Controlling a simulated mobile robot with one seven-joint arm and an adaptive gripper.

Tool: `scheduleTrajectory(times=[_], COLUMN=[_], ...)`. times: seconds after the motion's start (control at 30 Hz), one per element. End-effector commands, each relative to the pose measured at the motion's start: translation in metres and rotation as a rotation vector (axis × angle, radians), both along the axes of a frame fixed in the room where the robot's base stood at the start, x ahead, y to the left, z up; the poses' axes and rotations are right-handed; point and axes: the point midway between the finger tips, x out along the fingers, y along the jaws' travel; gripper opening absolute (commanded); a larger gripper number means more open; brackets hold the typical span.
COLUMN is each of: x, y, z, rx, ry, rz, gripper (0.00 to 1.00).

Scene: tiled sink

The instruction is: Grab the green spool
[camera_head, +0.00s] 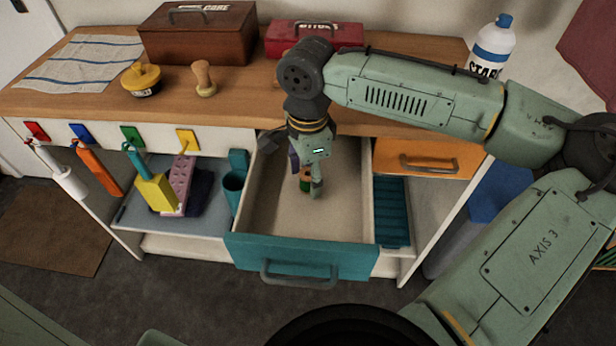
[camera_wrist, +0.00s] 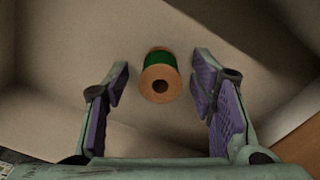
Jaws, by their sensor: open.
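The green spool (camera_wrist: 160,58) has green thread and tan wooden ends. It stands in the open drawer (camera_head: 300,252), and in the wrist view it lies between and just beyond my two fingertips. In the head view the spool (camera_head: 305,184) is partly hidden behind my gripper (camera_head: 306,180), which reaches down into the drawer. In the wrist view my gripper (camera_wrist: 160,88) is open, with purple finger pads on either side and clear space around the spool. The pads do not touch it.
The teal-fronted drawer's walls surround my gripper. An orange drawer (camera_head: 428,158) is shut at the right.

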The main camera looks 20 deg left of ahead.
Motion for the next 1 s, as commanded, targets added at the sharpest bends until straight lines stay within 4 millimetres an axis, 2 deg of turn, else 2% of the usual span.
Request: scheduleTrajectory(times=[0.23,0.87,1.0], x=[0.0002,0.0003,0.0004], y=[0.0001,0.0,0.0001], z=[-0.0022,-0.0018,-0.0018], rx=[0.0,0.0,0.0], ry=[-0.001,-0.001,-0.001], rz=[0.0,0.0,0.0], gripper=[0.51,0.09,0.08])
